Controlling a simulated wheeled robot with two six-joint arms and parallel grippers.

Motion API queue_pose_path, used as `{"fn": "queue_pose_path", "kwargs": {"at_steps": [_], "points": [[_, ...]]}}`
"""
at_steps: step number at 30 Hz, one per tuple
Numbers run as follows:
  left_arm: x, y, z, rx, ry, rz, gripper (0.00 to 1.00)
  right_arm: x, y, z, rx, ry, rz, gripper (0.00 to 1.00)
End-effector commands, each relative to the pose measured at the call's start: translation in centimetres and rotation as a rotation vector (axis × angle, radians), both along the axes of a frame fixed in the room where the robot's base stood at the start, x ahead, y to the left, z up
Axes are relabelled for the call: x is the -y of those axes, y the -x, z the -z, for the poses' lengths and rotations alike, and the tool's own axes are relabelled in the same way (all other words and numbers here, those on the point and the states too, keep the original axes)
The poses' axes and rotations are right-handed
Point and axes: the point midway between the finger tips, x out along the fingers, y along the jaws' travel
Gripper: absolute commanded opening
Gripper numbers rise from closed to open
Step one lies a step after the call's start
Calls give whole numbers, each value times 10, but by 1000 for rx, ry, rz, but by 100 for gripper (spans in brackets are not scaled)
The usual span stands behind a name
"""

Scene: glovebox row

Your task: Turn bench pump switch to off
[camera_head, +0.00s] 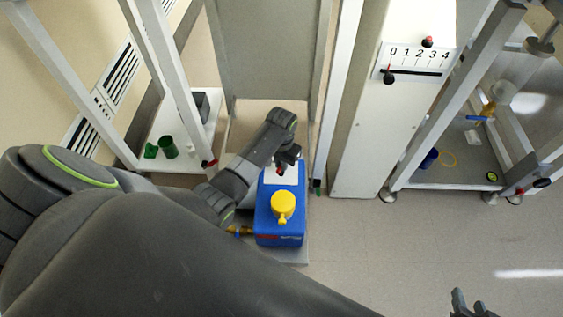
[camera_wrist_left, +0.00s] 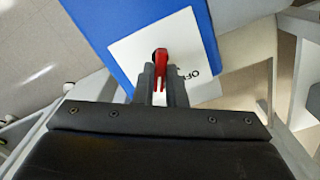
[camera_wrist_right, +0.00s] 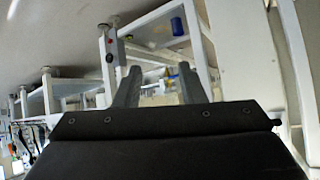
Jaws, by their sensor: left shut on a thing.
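The bench pump is a blue box (camera_head: 282,234) with a yellow cap (camera_head: 283,205) and a white plate on its top. In the left wrist view the white plate (camera_wrist_left: 122,52) carries a red switch lever (camera_wrist_left: 161,60) and printed letters reading "OF", the rest hidden behind a finger. My left gripper (camera_wrist_left: 161,80) is shut on the red lever, with part of it showing between the fingers. In the head view my left gripper (camera_head: 289,157) is over the far end of the pump. My right gripper (camera_head: 468,300) is open and empty at the lower right; its parted fingers show in the right wrist view (camera_wrist_right: 158,88).
A panel with a 0 to 4 scale (camera_head: 416,54) stands right of the pump. A framed bench with a grey shelf (camera_head: 462,165) is further right. A green cup (camera_head: 168,147) is on a low shelf at left.

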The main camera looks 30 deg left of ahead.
Motion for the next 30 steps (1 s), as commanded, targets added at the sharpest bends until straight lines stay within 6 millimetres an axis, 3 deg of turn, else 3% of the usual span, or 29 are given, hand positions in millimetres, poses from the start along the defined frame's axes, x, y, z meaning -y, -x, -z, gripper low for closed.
{"fn": "queue_pose_path", "kwargs": {"at_steps": [8, 16, 30], "points": [[0, 0, -1, 0, 0, -25, 0, -7, 27, 21, -169, -40, -17, 36], [0, 0, -2, 0, 0, -83, 0, -24, 87, 48, -495, -120, -62, 36], [0, 0, -3, -1, 0, -214, 0, -14, 88, 71, -577, -90, -28, 36]]}}
